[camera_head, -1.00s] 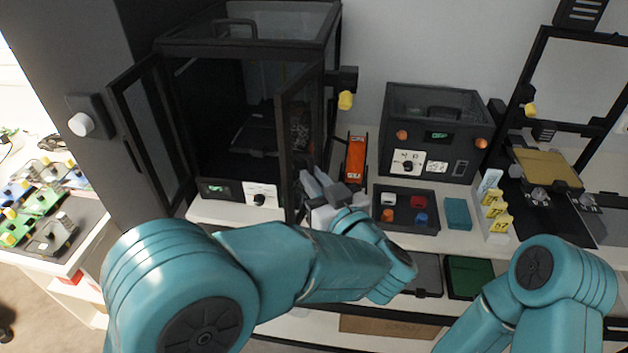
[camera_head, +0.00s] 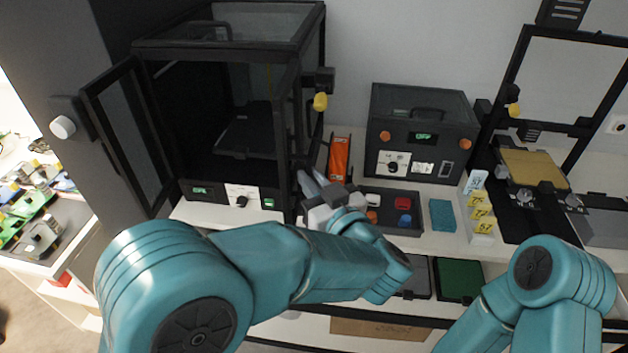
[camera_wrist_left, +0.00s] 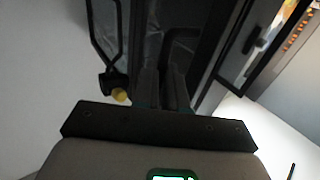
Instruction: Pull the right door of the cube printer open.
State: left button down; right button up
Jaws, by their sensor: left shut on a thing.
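The cube printer (camera_head: 228,44) is a black-framed box at the back left in the head view. Its right door (camera_head: 293,135) stands open, seen nearly edge-on at the front right corner. My left gripper (camera_head: 312,187) is at this door's outer side, low down. In the left wrist view my left gripper (camera_wrist_left: 164,88) is shut on the dark door handle (camera_wrist_left: 180,40); the exact contact is hard to see. The left door (camera_head: 128,130) also stands open. My right arm shows at lower right, its gripper out of view.
An orange spool box (camera_head: 339,158) stands just right of the door. Right of it are a parts tray (camera_head: 385,228), a dark control box (camera_head: 422,130), a teal block (camera_head: 442,215) and yellow number tags (camera_head: 481,215). A grey cabinet (camera_head: 60,70) stands at left.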

pick_arm(q)
jog(key=shift+w+a+r, duration=0.1)
jog(key=shift+r, duration=0.2)
